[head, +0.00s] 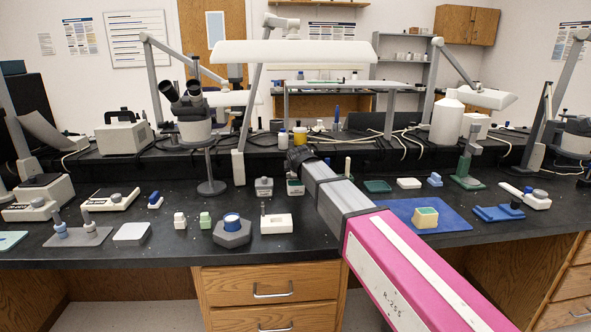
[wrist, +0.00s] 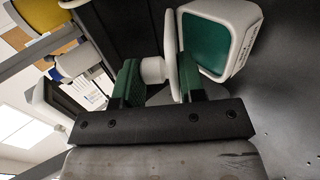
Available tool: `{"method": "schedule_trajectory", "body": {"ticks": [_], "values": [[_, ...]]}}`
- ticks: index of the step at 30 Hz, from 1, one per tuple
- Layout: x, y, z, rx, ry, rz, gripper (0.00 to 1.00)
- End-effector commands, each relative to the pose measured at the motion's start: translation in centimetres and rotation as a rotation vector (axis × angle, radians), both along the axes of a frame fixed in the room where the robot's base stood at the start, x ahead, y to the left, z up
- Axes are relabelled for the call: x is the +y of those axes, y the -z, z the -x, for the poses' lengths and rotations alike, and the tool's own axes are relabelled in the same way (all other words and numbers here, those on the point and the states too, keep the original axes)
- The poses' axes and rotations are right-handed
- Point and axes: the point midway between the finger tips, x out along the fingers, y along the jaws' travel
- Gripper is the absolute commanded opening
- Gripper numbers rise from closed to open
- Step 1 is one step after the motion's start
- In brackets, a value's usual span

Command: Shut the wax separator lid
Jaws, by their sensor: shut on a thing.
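The wax separator appears to be the white box with a green panel (wrist: 218,42) at the upper right of the wrist view. In the head view a small white and green box (head: 295,187) sits just below my gripper (head: 299,158). A thin white plate, seen nearly edge-on, with a round white knob (wrist: 153,71) looks like its lid (wrist: 172,45). In the wrist view my gripper (wrist: 160,78) has its green fingers shut on the lid, one on each side. The hinge and exact lid angle are unclear.
A similar grey-white box (head: 263,187) stands just left of the separator. A blue mat (head: 455,222) with a small cream box (head: 426,217) lies to the right. A white holder (head: 277,224) stands nearer the front. A lamp arm (head: 246,125) rises behind at the left.

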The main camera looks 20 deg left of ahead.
Motion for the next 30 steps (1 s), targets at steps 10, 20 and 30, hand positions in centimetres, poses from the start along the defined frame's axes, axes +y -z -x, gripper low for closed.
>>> {"method": "schedule_trajectory", "body": {"ticks": [10,20,30], "values": [[0.01,-0.02,-0.02,-0.046,-0.001,-0.021,0.00],[0.04,-0.05,-0.07,-0.046,-0.001,-0.022,0.53],[-0.10,-0.04,0.24,-0.041,-0.001,-0.021,0.53]]}}
